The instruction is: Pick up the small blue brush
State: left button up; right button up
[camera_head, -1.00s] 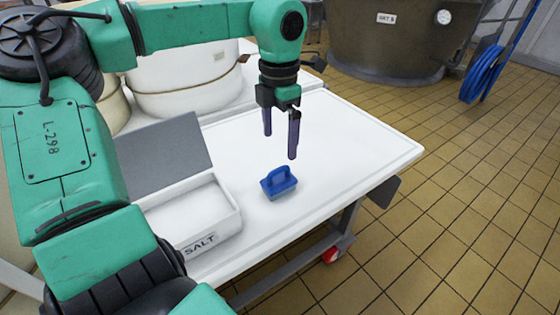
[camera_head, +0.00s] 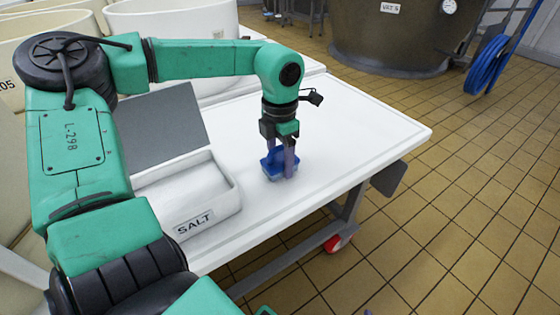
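The small blue brush (camera_head: 268,168) lies on the white table, to the right of the salt box. It is a block with a raised handle. My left gripper (camera_head: 281,165) points down over it, with its dark purple fingers lowered to the brush. One finger stands in front of the brush; the other is partly hidden at the handle. I cannot tell whether the fingers press on the handle. The brush seems to rest on the table. Only small slivers, perhaps of my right arm, show at the bottom edge.
An open white box marked SALT (camera_head: 228,203) with a grey lid (camera_head: 165,130) stands left of the brush on the white table (camera_head: 370,135). The tabletop to the right is clear. Pale tubs (camera_head: 180,35) stand behind. A large vat (camera_head: 385,42) stands at the back.

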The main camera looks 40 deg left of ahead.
pick_arm(q)
jog(key=c, duration=0.8)
jog(key=shift+r, duration=0.1)
notch_tip(320, 180, up, 14)
jog(key=p, duration=0.5)
jog(key=shift+f, duration=0.2)
notch_tip(320, 180, up, 5)
jog(key=p, duration=0.2)
send_over(280, 146)
jog(key=shift+r, duration=0.6)
pick_arm(e)
jog(key=d+r+n+g+h, duration=0.1)
jog(key=d+r+g+h, duration=0.1)
jog(key=d+r+g, duration=0.2)
jog(key=shift+s+d+r+g+h, duration=0.15)
jog(key=shift+d+r+g+h, duration=0.15)
jog(key=shift+d+r, duration=0.65)
